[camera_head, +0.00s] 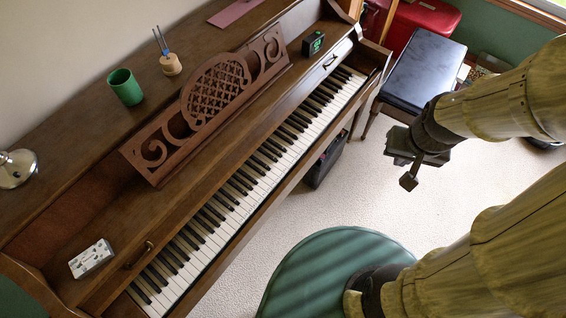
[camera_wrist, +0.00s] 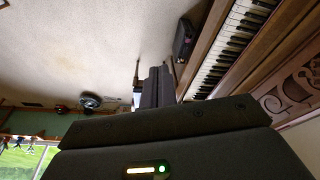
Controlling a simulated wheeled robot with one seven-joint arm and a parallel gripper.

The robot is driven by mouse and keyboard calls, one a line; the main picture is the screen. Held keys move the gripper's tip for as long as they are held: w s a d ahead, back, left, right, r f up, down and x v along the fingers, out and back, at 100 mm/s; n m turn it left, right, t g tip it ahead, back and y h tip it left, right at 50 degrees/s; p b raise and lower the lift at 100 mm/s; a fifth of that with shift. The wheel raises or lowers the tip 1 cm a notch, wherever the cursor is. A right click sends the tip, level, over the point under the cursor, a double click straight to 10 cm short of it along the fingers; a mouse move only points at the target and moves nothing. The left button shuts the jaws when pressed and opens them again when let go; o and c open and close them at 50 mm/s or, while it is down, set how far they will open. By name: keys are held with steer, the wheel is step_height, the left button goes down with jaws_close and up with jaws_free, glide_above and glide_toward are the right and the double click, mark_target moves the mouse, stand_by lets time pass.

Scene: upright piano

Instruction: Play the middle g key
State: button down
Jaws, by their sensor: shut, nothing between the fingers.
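The upright piano (camera_head: 330,75) stands along the left wall with its lid open and its keyboard (camera_head: 256,182) bare. White and black keys run diagonally from lower left to upper right. I see no mark that singles out the middle g key. My gripper (camera_head: 409,181) is to the right of the keyboard, over the carpet and apart from the keys. Its fingers are shut and empty. In the wrist view the gripper (camera_wrist: 155,88) reaches up from the bottom, and part of the keyboard (camera_wrist: 233,50) shows at upper right.
A carved music stand (camera_head: 215,95) stands behind the keys. A green cup (camera_head: 124,87) and a pencil holder (camera_head: 171,65) are on the piano top. A black bench (camera_head: 424,75) and a red case (camera_head: 430,20) stand at the back. A dark box (camera_head: 326,160) lies below the keyboard.

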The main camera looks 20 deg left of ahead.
steer(key=shift+w, duration=0.1)
steer(key=m+y, duration=0.9)
steer(key=m, duration=0.2)
glide_above(289, 164)
step_height(289, 164, down, 25)
steer(key=shift+r+g, duration=0.15)
steer(key=shift+g, duration=0.25)
steer(key=shift+a+b, duration=0.1)
steer(key=shift+b, duration=0.2)
step_height(289, 164, down, 9)
steer(key=b, duration=0.6)
